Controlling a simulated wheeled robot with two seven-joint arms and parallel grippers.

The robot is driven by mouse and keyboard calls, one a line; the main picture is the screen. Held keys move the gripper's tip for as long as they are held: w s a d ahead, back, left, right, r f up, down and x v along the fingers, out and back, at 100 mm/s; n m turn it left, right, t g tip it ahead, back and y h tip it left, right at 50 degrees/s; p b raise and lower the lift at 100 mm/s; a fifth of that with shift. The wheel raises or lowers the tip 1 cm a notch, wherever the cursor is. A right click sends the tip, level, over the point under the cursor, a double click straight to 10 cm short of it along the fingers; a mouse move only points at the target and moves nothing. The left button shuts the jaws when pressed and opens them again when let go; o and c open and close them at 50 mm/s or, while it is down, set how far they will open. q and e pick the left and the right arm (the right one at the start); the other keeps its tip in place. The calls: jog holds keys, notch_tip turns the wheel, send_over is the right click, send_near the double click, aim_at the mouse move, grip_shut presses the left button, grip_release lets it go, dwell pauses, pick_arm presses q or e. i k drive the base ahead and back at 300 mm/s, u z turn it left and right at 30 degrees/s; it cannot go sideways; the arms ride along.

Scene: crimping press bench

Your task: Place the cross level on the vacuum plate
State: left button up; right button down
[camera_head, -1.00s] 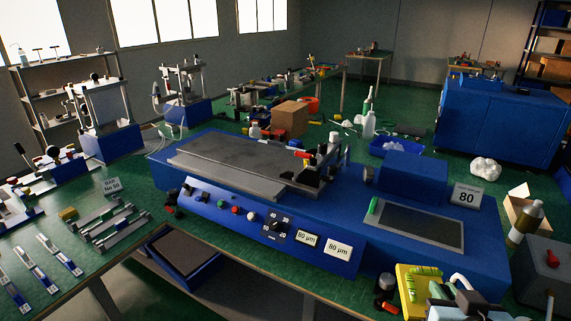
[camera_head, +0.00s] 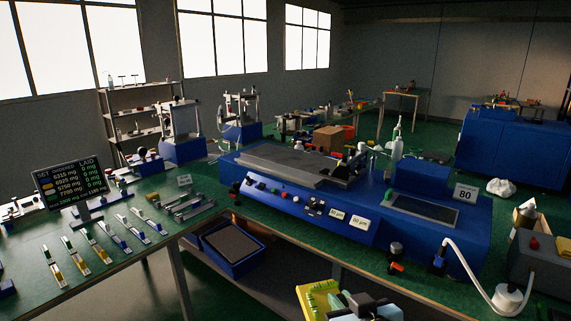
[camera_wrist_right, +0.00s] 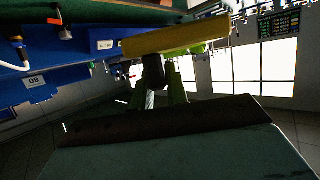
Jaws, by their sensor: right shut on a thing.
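The cross level (camera_head: 316,298) is a yellow block with green vials at the bottom of the head view, in front of the bench edge. My right gripper (camera_head: 340,299) is shut on it and holds it clear of the bench. In the right wrist view the level (camera_wrist_right: 176,37) shows as a yellow bar with a green part just beyond my fingers. The vacuum plate (camera_head: 280,158) appears to be the long grey flat top of the blue machine, farther back. Its left part is bare; a metal carriage stands at its right end. My left gripper is out of view.
The blue machine (camera_head: 300,200) has knobs on its front and a dark pad (camera_head: 425,208) at right. A white hose (camera_head: 465,258) curves down at the right. Metal bars and strips lie on the green bench at left. A blue tray (camera_head: 232,245) sits below.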

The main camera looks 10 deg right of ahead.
aim_at(305, 161)
jog(key=u, duration=0.75)
jog(key=i, duration=1.35)
jog(key=z, duration=0.5)
jog(key=i, duration=0.95)
jog(key=z, duration=0.85)
